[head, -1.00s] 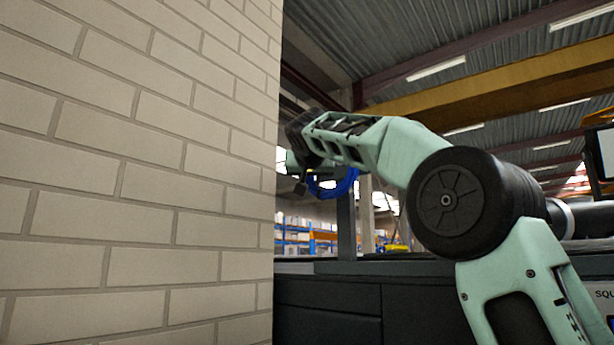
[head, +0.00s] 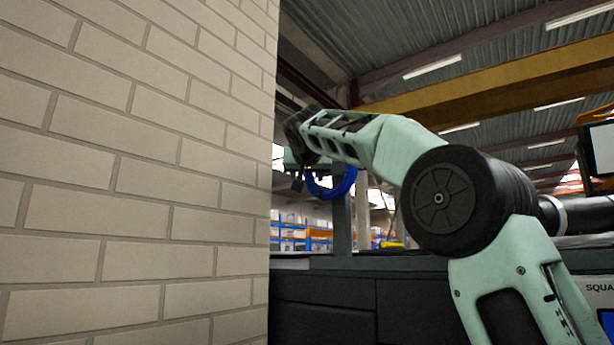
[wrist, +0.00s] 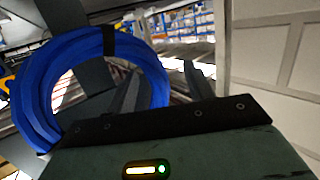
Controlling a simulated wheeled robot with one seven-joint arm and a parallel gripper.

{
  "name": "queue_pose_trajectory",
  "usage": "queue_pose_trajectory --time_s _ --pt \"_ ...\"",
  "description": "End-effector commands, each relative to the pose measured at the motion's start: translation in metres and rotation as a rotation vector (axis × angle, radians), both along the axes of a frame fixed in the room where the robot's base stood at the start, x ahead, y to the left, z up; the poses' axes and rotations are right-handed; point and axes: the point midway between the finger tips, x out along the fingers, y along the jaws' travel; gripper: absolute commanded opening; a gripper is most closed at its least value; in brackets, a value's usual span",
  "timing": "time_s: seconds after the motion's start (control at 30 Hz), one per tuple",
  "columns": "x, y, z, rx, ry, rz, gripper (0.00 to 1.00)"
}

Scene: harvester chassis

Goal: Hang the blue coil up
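The blue coil (wrist: 35,95) is a ring of blue hose with a black band at its top in the wrist view. Its right side passes between the two dark fingers of my gripper (wrist: 160,82), which look closed around that strand. The left finger shows inside the ring. In the head view the coil (head: 335,188) hangs below the end of my arm, in the air. My gripper (head: 298,175) is small and partly hidden there by the wall edge and the arm. I see no clear hook or hanger in either view.
A pale brick wall (head: 130,180) fills the left of the head view, close to my gripper. A dark post (head: 341,225) stands behind the coil on a dark cabinet (head: 325,310). Shelves (head: 290,235) stand far behind. A pale panelled surface (wrist: 275,50) is at the right in the wrist view.

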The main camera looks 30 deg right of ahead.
Motion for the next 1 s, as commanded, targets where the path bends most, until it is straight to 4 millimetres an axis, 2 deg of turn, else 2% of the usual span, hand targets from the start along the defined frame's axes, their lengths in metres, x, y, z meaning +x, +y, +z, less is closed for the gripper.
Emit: queue_pose_trajectory --time_s 0.33,0.47,0.67,1.0 --pt "0.0 0.0 -0.002 0.002 0.003 0.0 0.52" --pt "-0.006 0.005 -0.001 0.002 0.0 0.002 0.52" --pt "-0.035 0.026 0.003 0.001 -0.003 0.005 0.52" --pt "-0.1 0.069 0.018 0.003 -0.002 0.005 0.52"
